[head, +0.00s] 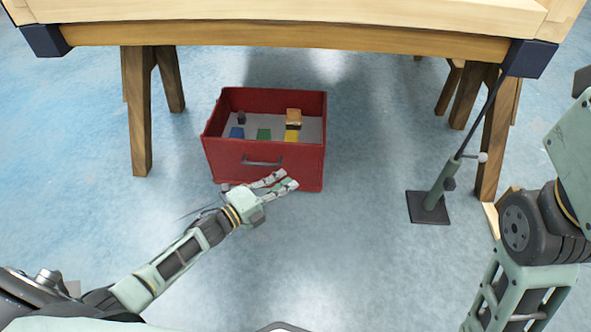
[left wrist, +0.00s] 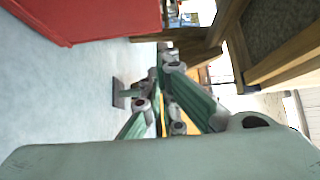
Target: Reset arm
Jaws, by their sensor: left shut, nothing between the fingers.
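My left arm reaches in from the lower left of the head view. My left gripper (head: 289,179) is at the front face of the red box, just below and right of its handle. It is shut with nothing held, and I cannot tell whether it touches the box. In the left wrist view, the fingers of my left gripper (left wrist: 168,98) show near the middle. Links of my right arm show at the right edge of the head view; its gripper is out of view.
The red box (head: 225,160) on the floor holds several small blocks. A green stand with a dark square base (head: 428,208) is at the right. Blue-grey floor (head: 350,240) is clear in front.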

